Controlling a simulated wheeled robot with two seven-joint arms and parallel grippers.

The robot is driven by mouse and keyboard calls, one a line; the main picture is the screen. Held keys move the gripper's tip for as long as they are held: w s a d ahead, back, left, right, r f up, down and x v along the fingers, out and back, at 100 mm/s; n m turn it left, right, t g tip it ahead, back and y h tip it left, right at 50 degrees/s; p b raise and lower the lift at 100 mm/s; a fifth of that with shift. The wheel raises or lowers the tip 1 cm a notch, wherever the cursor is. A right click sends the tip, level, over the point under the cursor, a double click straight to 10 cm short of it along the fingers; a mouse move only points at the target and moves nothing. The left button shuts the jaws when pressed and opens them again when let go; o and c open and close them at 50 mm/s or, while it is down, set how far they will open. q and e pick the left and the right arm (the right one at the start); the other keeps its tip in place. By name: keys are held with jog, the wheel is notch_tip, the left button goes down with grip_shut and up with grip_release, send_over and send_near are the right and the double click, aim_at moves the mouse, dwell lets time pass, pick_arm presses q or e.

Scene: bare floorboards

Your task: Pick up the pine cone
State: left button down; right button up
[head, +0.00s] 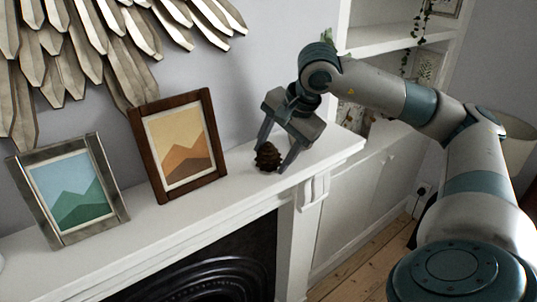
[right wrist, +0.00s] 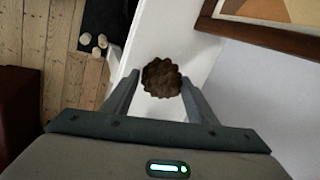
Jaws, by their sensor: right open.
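The pine cone (head: 268,157) is small and dark brown and stands on the white mantel shelf (head: 235,192), near its right end. In the right wrist view the pine cone (right wrist: 161,78) shows between and just beyond the two fingertips. My right gripper (head: 275,159) is open above the shelf, its fingers on either side of the pine cone in the head view. Whether a finger touches it, I cannot tell. In the right wrist view the right gripper's fingers (right wrist: 160,85) are spread wide with nothing held. My left gripper is not in view.
A brown-framed picture (head: 151,148) leans on the wall just left of the pine cone. A silver-framed picture (head: 39,217) stands further left. A metal leaf wall piece (head: 70,50) hangs above. A white shelf unit (head: 385,40) is behind at the right.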

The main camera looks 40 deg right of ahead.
aim_at(272, 149)
jog(key=shift+w+f, duration=0.1)
jog(key=shift+f, duration=0.1)
dwell(0.3)
jog(key=c, duration=0.8)
jog(key=shift+r, duration=0.15)
jog(key=shift+r+b, duration=0.55)
jog(key=shift+r, duration=0.3)
jog(key=shift+r+b, duration=0.35)
jog(key=shift+r, duration=0.55)
jog(key=s+d+r+b, duration=0.4)
jog(key=s+d+r, duration=0.2)
jog(key=d, duration=0.3)
jog(key=shift+s+d+r, duration=0.25)
jog(key=shift+s+r, duration=0.15)
jog(key=shift+r, duration=0.25)
